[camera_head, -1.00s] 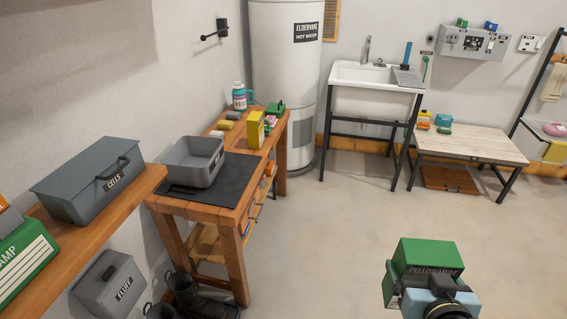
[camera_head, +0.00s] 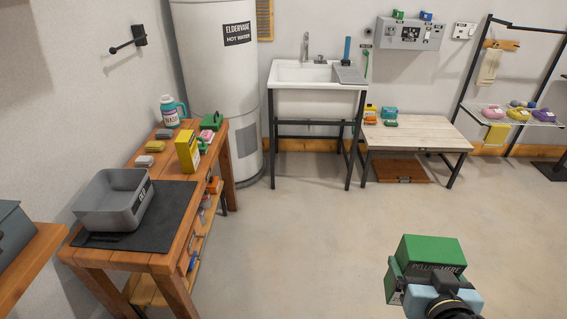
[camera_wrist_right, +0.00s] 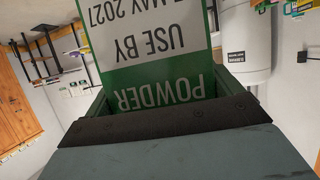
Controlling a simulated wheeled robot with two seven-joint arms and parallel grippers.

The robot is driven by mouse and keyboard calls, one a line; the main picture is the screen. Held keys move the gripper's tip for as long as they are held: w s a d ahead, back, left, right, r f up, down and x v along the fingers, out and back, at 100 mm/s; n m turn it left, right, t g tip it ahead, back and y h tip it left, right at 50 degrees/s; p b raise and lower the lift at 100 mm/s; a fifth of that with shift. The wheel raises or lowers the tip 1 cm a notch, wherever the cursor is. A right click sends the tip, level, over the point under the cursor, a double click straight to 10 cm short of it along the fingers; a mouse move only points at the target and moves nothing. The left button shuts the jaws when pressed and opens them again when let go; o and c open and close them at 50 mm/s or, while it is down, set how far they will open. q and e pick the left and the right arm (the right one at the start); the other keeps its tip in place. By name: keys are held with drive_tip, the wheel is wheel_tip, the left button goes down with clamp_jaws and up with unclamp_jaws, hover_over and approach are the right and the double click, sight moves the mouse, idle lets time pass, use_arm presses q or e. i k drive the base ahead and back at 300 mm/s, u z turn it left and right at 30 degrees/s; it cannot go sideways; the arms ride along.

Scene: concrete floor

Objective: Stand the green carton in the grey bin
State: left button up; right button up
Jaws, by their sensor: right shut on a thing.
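The green carton (camera_head: 432,254) is held up in front of me at the lower right of the head view. My right gripper (camera_head: 424,280) is shut on it. In the right wrist view the carton (camera_wrist_right: 150,55) fills the middle, with a white label and upside-down print reading "POWDER" and "USE BY". The grey bin (camera_head: 108,206) stands on a dark mat on the wooden workbench at the left, well apart from the carton. Its visible inside looks empty. My left gripper is not in view.
A grey case (camera_head: 12,232) sits on a shelf at the far left. Open concrete floor (camera_head: 310,235) lies between carton and bench.

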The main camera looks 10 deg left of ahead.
sight(122, 209)
drive_tip(key=i, duration=1.9)
drive_tip(key=u, duration=3.15)
